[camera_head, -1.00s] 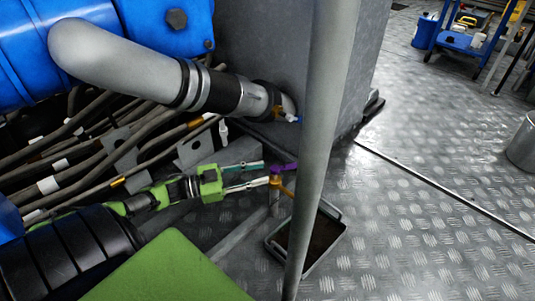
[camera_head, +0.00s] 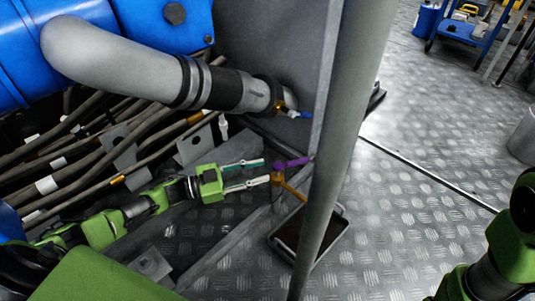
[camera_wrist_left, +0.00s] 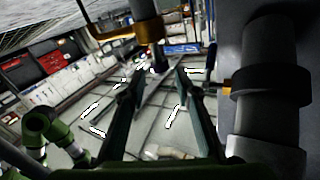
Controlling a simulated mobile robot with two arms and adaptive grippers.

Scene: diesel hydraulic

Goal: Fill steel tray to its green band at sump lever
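The purple sump lever (camera_head: 293,163) sits above an orange valve part (camera_head: 289,186), left of the grey post. My left gripper (camera_head: 265,171) is open, with its two teal fingers pointing at the lever and valve; whether they touch is unclear. In the left wrist view its fingers (camera_wrist_left: 158,75) stand apart with nothing clearly held. The steel tray (camera_head: 335,247) lies on the floor below and right of the valve, partly behind the post. Its inside looks dark; I cannot make out the green band or level. My right arm shows at the lower right, its gripper out of view.
A thick grey post (camera_head: 340,140) stands in front of the tray. A large grey hose (camera_head: 125,65) and several cables (camera_head: 90,150) are at the left. A blue cart (camera_head: 462,40) stands at the back right. The checkered floor between is open.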

